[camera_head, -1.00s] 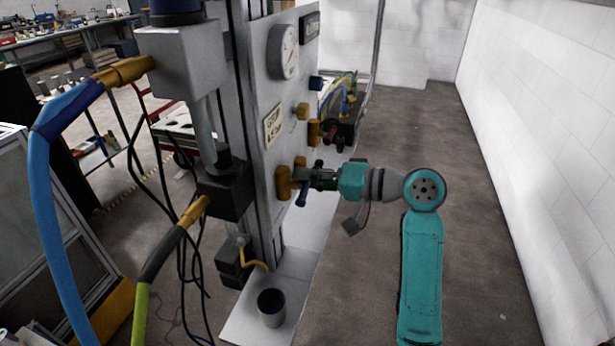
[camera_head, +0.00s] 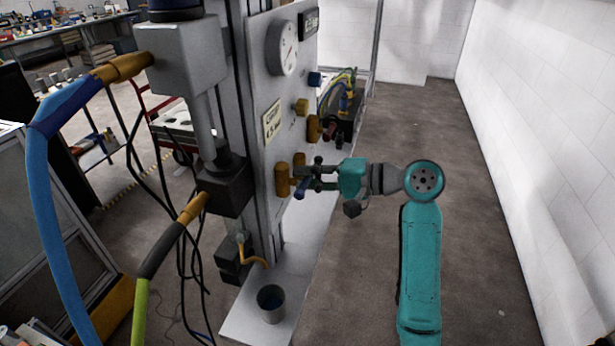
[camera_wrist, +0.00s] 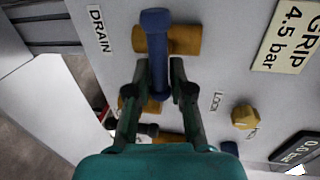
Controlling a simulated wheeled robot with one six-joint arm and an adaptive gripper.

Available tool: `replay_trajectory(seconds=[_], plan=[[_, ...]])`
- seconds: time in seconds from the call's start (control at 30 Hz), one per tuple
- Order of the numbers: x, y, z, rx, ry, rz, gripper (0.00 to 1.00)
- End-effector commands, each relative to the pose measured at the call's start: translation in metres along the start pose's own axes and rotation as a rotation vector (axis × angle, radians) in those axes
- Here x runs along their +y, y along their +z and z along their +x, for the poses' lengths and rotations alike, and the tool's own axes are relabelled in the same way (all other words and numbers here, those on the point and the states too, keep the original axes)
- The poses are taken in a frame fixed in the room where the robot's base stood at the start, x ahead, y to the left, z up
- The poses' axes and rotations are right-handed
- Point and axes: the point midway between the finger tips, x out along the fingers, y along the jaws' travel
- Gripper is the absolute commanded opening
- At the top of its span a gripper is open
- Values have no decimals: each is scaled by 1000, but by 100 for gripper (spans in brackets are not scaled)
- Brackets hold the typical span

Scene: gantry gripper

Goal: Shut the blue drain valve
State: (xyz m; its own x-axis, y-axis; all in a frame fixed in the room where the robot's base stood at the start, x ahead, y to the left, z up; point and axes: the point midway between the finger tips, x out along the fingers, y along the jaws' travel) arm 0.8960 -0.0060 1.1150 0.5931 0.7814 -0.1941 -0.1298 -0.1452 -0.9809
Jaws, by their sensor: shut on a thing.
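In the head view the blue lever (camera_head: 300,188) shows in front of the brass body (camera_head: 282,180), low on the panel. My gripper (camera_wrist: 161,72) is shut on the lever, one dark finger on each side. In the head view my gripper (camera_head: 306,180) reaches in from the right and its fingers partly hide the lever.
The grey panel (camera_head: 262,165) carries a gauge (camera_head: 283,48), other brass fittings (camera_head: 300,107) and a GRIP sign (camera_head: 271,121). A bucket (camera_head: 271,316) stands on the base plate below. Hoses hang at left. The floor at right is open up to a white wall.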

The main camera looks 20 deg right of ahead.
Motion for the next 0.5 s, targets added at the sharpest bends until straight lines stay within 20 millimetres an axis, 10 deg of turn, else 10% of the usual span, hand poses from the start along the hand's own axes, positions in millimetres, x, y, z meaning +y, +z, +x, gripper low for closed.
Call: replay_trajectory(seconds=[0.23, 0.3, 0.5], plan=[[2, 0, 0, 0, 3, 2, 0], [2, 0, 0, 0, 3, 2, 39], [1, 0, 0, 0, 2, 1, 41]])
